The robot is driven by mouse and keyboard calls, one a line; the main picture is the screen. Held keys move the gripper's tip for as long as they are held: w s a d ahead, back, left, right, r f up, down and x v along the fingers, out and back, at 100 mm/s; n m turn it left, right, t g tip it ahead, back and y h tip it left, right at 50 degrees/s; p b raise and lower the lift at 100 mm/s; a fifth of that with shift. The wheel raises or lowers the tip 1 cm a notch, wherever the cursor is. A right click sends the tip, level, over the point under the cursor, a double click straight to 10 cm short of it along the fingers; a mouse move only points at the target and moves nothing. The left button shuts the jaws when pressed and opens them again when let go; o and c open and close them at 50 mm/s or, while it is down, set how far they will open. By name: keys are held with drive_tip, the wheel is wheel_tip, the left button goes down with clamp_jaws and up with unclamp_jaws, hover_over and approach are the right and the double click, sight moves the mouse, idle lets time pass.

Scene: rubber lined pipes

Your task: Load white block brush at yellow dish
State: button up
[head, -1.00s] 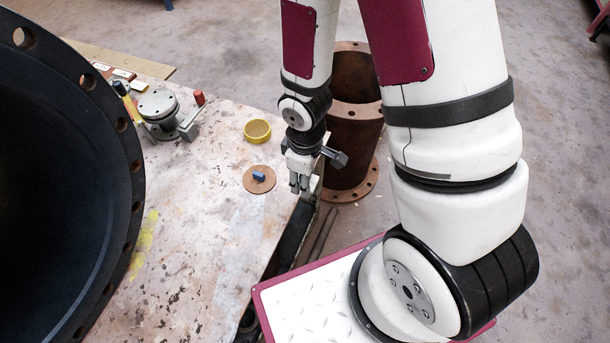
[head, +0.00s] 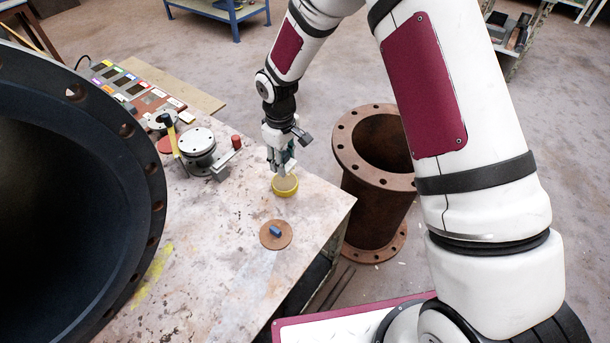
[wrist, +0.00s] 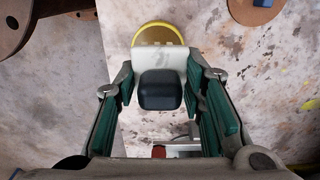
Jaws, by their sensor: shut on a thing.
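The white block brush shows in the wrist view as a pale block (wrist: 160,60) with a dark part (wrist: 160,92) toward the camera. My gripper (wrist: 161,80) is shut on it, with green-padded fingers at both sides. The yellow dish (wrist: 160,27) is a round shallow ring just beyond the block, which hides its near part.
A brown disc (head: 264,240) with a blue handle lies nearer on the worktable (head: 215,270). A grey metal fixture (head: 198,145) stands left of the dish. A large dark flanged pipe (head: 145,170) fills the left. A rusty flanged pipe (head: 375,205) stands right of the table.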

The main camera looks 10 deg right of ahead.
sight(285, 181)
drive_tip(key=shift+w+a+r, duration=0.1)
drive_tip(key=shift+w+a, duration=0.05)
drive_tip(key=shift+w, duration=0.25)
drive_tip(key=shift+f+b, duration=1.3)
drive_tip(key=shift+f, duration=1.65)
drive_tip(key=shift+f+b, duration=0.4)
drive_tip(key=shift+f, duration=0.15)
drive_tip(key=shift+r, duration=0.15)
drive_tip(key=shift+r+p, duration=1.6)
drive_tip(key=shift+r, duration=1.85)
